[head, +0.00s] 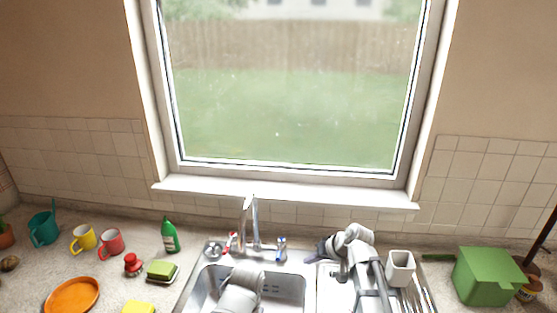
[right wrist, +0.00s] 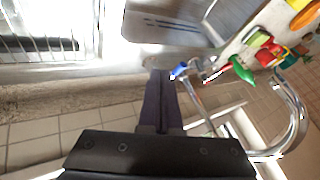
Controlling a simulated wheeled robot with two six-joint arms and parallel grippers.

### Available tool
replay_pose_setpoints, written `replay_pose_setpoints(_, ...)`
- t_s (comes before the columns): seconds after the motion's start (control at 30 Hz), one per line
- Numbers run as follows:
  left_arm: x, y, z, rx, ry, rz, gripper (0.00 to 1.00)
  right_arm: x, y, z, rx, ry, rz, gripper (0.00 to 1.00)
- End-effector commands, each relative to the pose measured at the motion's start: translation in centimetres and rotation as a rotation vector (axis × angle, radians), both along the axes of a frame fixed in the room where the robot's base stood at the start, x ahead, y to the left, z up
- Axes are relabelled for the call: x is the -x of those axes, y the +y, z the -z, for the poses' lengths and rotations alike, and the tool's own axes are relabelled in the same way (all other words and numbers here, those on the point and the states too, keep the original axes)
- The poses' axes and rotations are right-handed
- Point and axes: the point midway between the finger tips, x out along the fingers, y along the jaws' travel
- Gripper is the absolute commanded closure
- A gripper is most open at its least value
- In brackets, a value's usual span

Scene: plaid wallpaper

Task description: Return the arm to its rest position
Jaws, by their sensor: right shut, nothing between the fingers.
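My right gripper (head: 313,257) is shut and empty in the head view. It hangs over the back edge of the sink, just right of the faucet (head: 250,222), with its dark fingers pointing left. In the right wrist view the closed fingers (right wrist: 158,78) lie together with nothing between them. The blue-marked tap handle (right wrist: 179,70) appears close beside the fingertips there, and I cannot tell whether they touch. A pale rounded part, probably my left arm, shows over the left basin; my left gripper does not show.
A white cup (head: 400,268) and a green box (head: 487,275) stand right of my right arm. A green bottle (head: 170,236), a red mug (head: 111,242), a yellow mug (head: 83,239) and an orange plate (head: 72,297) are on the left counter. The window is behind the sink.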

Motion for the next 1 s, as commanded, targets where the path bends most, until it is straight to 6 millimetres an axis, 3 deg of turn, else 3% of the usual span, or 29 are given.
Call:
replay_pose_setpoints(0.1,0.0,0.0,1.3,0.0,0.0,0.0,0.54,4.7,4.1,3.1,0.098,0.107,-0.1,1.0)
replay_pose_setpoints(0.2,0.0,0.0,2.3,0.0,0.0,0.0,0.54,9.6,6.8,5.6,0.226,0.217,-0.187,1.0)
replay_pose_setpoints(0.3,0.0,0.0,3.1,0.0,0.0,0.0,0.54,13.9,8.1,7.2,0.358,0.307,-0.246,1.0)
replay_pose_setpoints(0.43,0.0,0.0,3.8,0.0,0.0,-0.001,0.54,17.9,8.5,8.3,0.506,0.385,-0.284,1.0)
replay_pose_setpoints(0.6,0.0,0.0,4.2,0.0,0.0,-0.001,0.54,20.4,8.4,8.6,0.613,0.428,-0.296,1.0)
replay_pose_setpoints(1.0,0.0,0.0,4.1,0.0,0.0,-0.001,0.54,20.6,8.3,8.5,0.632,0.436,-0.293,1.0)
